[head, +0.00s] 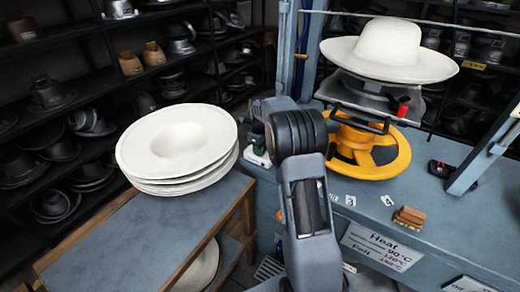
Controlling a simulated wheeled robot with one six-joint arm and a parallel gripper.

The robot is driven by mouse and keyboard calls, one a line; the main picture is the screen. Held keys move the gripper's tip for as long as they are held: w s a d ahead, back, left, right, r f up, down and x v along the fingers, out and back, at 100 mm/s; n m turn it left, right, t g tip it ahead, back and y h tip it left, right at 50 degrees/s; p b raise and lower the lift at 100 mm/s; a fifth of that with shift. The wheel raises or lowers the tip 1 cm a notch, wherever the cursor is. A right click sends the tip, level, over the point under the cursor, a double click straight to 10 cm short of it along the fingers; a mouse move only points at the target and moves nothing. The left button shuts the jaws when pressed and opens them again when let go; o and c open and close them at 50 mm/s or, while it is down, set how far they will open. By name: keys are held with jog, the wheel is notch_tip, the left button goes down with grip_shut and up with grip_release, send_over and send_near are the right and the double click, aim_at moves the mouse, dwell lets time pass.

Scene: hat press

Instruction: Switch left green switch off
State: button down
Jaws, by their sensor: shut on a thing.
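A dark, partly green object (257,130) stands at the left end of the blue-grey bench, beside my arm. A small white box-like part with dark marks (258,157) is just below it. Both are too small to tell whether either is the left green switch or what position it has. My arm rises from the bottom middle to a dark ribbed joint, and a grey link bends up and left from there. My gripper's fingers cannot be made out; they are hidden behind the arm or too small to see.
A white hat (390,45) sits on the press, above a yellow round wheel-like part (368,155). A stack of white hat forms (178,140) stands on a side table (140,240) at left. Wooden blocks (408,217) lie on the bench (460,235). Dark shelves (60,45) fill the back.

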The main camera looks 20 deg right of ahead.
jog(key=shift+a+r+g+p, duration=0.1)
jog(key=shift+r+g+p, duration=0.15)
jog(key=shift+p, duration=0.35)
jog(key=shift+w+p, duration=0.1)
jog(key=shift+p, duration=0.4)
jog(key=shift+f+g+h, duration=0.15)
jog(key=shift+g+h, duration=0.1)
jog(key=shift+h, duration=0.05)
jog(key=shift+f, duration=0.1)
jog(key=c, duration=1)
grip_release()
jog(key=shift+o, duration=0.2)
notch_tip(320, 180, up, 14)
jog(key=w, duration=0.1)
jog(key=shift+a, duration=0.45)
jog(key=shift+w+f, duration=0.1)
